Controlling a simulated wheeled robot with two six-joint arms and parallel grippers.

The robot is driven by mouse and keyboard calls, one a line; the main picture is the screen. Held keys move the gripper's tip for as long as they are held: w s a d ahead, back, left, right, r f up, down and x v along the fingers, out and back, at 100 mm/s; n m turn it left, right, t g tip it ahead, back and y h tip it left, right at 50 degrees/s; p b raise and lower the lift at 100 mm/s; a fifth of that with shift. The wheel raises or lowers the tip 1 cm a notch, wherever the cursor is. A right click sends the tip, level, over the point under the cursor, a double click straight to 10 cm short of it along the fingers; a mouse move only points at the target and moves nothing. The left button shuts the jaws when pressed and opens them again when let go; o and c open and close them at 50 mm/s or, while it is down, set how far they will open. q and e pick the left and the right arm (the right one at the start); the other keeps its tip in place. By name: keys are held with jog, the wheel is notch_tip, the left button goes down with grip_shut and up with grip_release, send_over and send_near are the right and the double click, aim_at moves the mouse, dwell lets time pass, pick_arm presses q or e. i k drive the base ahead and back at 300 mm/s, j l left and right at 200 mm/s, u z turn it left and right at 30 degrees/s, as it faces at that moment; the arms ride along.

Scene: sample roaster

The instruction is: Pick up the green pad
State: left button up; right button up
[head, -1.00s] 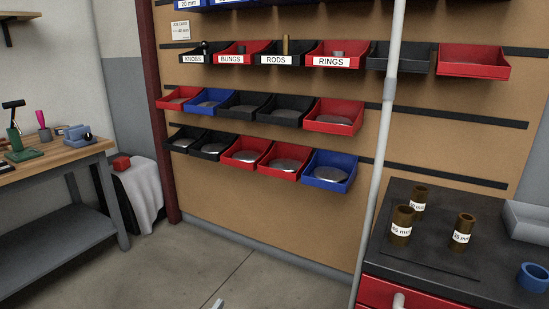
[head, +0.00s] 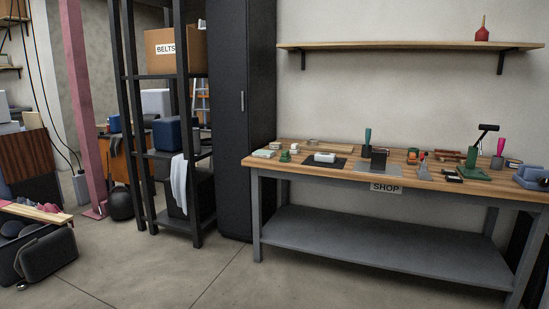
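A wooden-topped workbench (head: 340,155) with a SHOP label stands at the right in the head view. A flat pale green item (head: 265,153) lies at its left end; it may be the green pad, but it is too small to be sure. A small darker green object (head: 285,156) sits just right of it. A flat dark green base (head: 473,174) with an upright part is farther right on the bench. Neither of my grippers is in view.
A black cabinet (head: 243,120) stands against the bench's left side, with a black rack (head: 140,110) left of it. A pink post (head: 85,100) and dark bags (head: 45,255) are at the left. The concrete floor (head: 210,275) in front is clear.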

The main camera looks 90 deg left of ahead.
aim_at(286, 157)
jog(key=u, duration=2.7)
